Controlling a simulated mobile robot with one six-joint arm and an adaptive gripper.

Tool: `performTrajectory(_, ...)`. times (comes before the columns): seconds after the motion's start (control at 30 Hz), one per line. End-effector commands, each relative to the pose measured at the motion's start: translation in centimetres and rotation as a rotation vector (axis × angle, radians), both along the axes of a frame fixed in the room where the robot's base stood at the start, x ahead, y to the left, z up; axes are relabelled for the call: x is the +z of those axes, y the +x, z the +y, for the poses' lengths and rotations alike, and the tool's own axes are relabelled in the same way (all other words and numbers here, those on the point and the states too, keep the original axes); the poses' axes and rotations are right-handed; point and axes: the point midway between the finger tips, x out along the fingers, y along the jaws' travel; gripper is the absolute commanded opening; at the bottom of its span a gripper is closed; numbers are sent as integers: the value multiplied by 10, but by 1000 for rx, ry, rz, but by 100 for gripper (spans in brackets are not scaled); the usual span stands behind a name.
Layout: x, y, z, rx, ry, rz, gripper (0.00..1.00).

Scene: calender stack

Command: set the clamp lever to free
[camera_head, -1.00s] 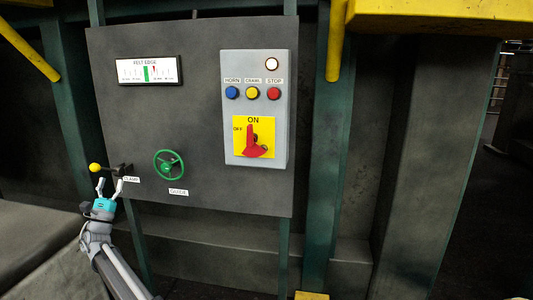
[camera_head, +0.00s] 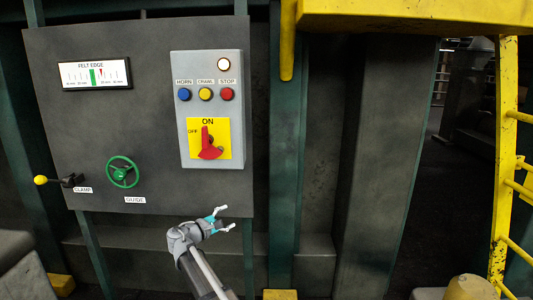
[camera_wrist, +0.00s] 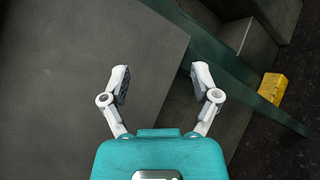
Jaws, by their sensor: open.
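The clamp lever (camera_head: 56,180) is at the lower left of the grey panel in the head view. It has a yellow ball knob at its left end and a dark pivot at its right, and lies nearly level beside the CLAMP label (camera_head: 83,190). My gripper (camera_head: 222,218) is open and empty, low in front of the panel's bottom edge, well to the right of the lever. In the wrist view my gripper (camera_wrist: 157,80) shows its two fingers spread with nothing between them. The lever is not in the wrist view.
The grey panel (camera_head: 110,120) carries a green GUIDE handwheel (camera_head: 122,172), a felt edge gauge (camera_head: 96,74), and a switch box (camera_head: 210,108) with buttons and a red rotary switch (camera_head: 210,147). A yellow ladder (camera_head: 505,150) stands at the right.

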Motion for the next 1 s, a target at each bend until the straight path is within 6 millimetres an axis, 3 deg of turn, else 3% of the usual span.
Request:
performTrajectory(0.03, -10, -8, -31, -37, 62, 15, 79)
performTrajectory(0.2, -48, -29, -109, -164, 296, 64, 79)
performTrajectory(0.5, -108, -90, -215, -421, 704, 120, 79)
performTrajectory(0.8, -154, -169, -280, -707, 1100, 144, 79)
performTrajectory(1.0, -171, -217, -299, -888, 1334, 151, 79)
